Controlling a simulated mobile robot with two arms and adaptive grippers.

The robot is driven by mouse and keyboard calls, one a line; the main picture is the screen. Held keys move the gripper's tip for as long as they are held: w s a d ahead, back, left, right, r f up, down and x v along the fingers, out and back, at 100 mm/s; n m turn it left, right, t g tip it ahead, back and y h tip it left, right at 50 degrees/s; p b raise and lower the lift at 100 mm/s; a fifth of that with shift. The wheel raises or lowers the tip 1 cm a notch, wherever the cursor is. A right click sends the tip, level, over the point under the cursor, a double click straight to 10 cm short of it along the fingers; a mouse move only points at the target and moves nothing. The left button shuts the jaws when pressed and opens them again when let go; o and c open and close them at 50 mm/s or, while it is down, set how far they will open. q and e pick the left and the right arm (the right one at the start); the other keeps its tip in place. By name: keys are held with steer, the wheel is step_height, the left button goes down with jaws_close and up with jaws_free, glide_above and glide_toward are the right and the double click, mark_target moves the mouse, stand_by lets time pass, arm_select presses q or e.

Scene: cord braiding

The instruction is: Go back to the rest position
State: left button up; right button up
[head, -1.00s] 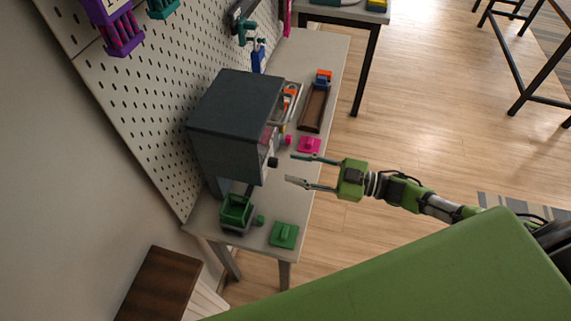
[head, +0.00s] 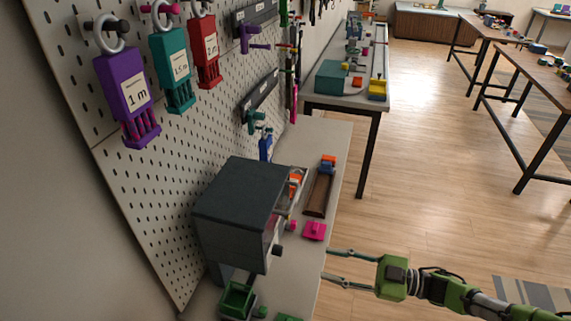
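My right gripper (head: 338,267) is at the lower right in the head view, with its two fingers spread apart and nothing between them. Its fingertips point left, close to the front edge of the grey workbench (head: 331,150). It is apart from the dark box-shaped machine (head: 240,200) on that bench. My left gripper is not in view.
A pegboard (head: 150,190) carries hanging purple (head: 122,88), teal (head: 170,62) and red (head: 205,50) cord packs. The bench holds a pink block (head: 315,231), a brown tray (head: 319,194) and a green bin (head: 237,300). Open wooden floor (head: 450,170) lies to the right.

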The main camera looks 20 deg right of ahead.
steer(key=w+d+f+m+t+h, duration=0.1)
steer(key=d+f+m+t+h, duration=0.2)
steer(key=f, duration=0.5)
steer(key=w+d+f+m+h, duration=0.1)
steer(key=d+f+m+h, duration=0.15)
steer(key=f+h, duration=0.45)
steer(key=s+d+f+m+g+h, duration=0.1)
steer(key=s+f, duration=0.2)
steer(key=f, duration=0.3)
steer(key=s+d+f+m+g+h+b, duration=0.1)
steer(key=s+f+m, duration=0.15)
steer(key=f, duration=0.35)
steer(key=s+f+m+g+h, duration=0.1)
steer(key=s+f, duration=0.2)
steer(key=f, duration=0.3)
steer(key=s+a+f+g, duration=0.3)
steer(key=s+f, duration=0.2)
steer(key=s, duration=0.5)
steer(key=s+a+f+m+g+h, duration=0.1)
steer(key=s+a+f+g, duration=0.2)
steer(key=s, duration=0.6)
steer(key=s+a+f+m+g+h, duration=0.1)
steer(key=s+a+f+g, duration=0.2)
steer(key=s+f, duration=0.5)
steer(key=s, duration=0.2)
steer(key=shift+s+a+b, duration=0.25)
steer(key=shift+s+b, duration=0.05)
steer(key=shift+s, duration=0.05)
